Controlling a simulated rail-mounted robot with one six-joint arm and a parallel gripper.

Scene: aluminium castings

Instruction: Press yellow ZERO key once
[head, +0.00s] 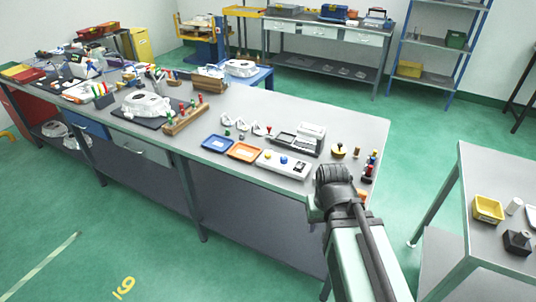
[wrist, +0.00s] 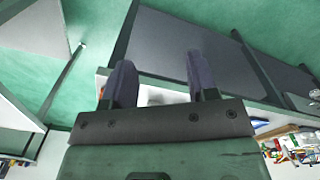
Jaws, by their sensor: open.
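A light grey key panel (head: 292,168) lies near the front edge of the bench in the head view. It carries a yellow key (head: 269,156) and a blue key (head: 284,160); any lettering is too small to read. My gripper (wrist: 161,80) is open in the wrist view, its two dark fingers apart with nothing held between them. In the head view my arm reaches up to the bench's right front, to the right of the panel, and hides the fingertips. The yellow key cannot be made out in the wrist view.
A grey and white device (head: 308,136) stands behind the panel. A blue tray (head: 217,144) and an orange tray (head: 244,152) lie to its left. A yellow-topped round item (head: 338,151) and small coloured items (head: 372,162) stand to the right.

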